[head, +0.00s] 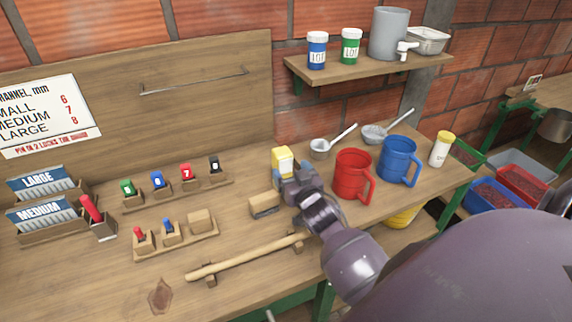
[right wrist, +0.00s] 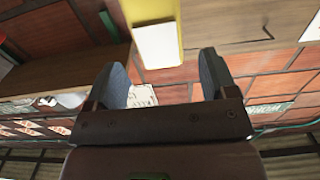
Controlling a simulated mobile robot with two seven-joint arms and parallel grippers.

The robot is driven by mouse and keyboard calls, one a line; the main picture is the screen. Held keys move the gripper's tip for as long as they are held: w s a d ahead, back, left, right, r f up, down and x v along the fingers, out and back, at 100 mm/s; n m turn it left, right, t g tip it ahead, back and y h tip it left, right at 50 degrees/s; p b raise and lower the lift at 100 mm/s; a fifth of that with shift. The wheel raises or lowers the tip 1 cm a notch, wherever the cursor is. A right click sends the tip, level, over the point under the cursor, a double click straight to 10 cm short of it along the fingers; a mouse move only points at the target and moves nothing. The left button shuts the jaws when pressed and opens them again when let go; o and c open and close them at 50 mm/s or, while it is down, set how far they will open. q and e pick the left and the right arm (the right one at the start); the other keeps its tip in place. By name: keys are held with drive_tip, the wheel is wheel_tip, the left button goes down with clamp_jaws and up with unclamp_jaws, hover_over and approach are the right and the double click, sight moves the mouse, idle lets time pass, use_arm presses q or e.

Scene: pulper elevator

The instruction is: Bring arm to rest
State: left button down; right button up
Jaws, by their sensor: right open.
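My right gripper (head: 290,176) is over the workbench (head: 240,285), its arm coming in from the lower right. Its two fingers are apart, and the right wrist view shows the open gap (right wrist: 162,78) with nothing gripped in it. A yellow box with a white face (head: 283,158) is just beyond the fingertips in the head view. It also shows in the right wrist view (right wrist: 157,40), ahead of the gap. Its lower part is hidden by the gripper, and I cannot tell whether they touch. My left gripper is not in view.
A red mug (head: 352,172) and a blue mug (head: 398,158) stand close right of my right gripper. A wooden block (head: 264,205) and a wooden rod (head: 245,258) lie near it on the left. A shelf (head: 430,62) with jars hangs above.

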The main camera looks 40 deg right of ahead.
drive_tip(key=shift+s+a, duration=0.2)
drive_tip(key=shift+s, duration=0.4)
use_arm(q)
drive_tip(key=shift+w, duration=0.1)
